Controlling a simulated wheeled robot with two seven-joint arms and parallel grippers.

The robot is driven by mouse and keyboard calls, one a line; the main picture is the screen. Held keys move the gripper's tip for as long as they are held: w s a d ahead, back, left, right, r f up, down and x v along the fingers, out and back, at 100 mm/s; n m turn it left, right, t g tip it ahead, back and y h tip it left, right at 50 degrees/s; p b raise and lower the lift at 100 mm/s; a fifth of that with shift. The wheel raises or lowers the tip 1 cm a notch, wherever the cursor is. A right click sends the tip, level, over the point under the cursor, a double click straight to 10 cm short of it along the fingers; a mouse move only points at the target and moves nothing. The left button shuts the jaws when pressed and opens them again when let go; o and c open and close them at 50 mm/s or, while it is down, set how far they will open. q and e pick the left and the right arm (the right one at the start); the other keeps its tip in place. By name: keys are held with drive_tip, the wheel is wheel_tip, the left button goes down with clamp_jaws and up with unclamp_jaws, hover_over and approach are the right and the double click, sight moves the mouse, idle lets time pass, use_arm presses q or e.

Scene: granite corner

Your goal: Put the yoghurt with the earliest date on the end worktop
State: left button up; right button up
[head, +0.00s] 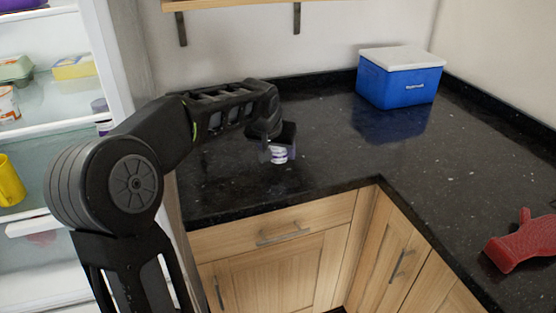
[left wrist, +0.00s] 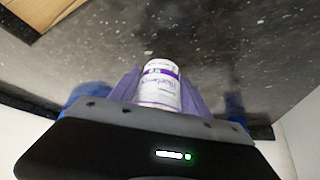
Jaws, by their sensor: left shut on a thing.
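A small white and purple yoghurt pot (head: 279,154) is between the fingers of my left gripper (head: 277,150), which is shut on it. The pot also shows in the left wrist view (left wrist: 159,85), with a finger on each side; its printing is too blurred to read. The gripper holds the pot over the black speckled end worktop (head: 320,150), beside the fridge. Whether the pot's base touches the worktop I cannot tell. Another small white and purple pot (head: 102,116) stands at the right edge of a shelf in the open fridge (head: 45,130). My right gripper is not in view.
A blue cool box (head: 400,82) with a white lid stands in the back corner. A red object (head: 522,243) lies on the right-hand worktop. A wooden shelf (head: 230,4) hangs on the wall above. The worktop around the held pot is clear.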

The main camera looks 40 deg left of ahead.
sight(278, 159)
use_arm(q)
drive_tip(key=shift+f, duration=1.65)
drive_tip(key=shift+f, duration=0.15)
drive_tip(key=o, duration=1.5)
drive_tip(key=shift+o, duration=0.2)
drive_tip(key=shift+r, duration=0.3)
drive_tip(key=v, duration=1.1)
drive_tip(key=shift+s+r, duration=0.3)
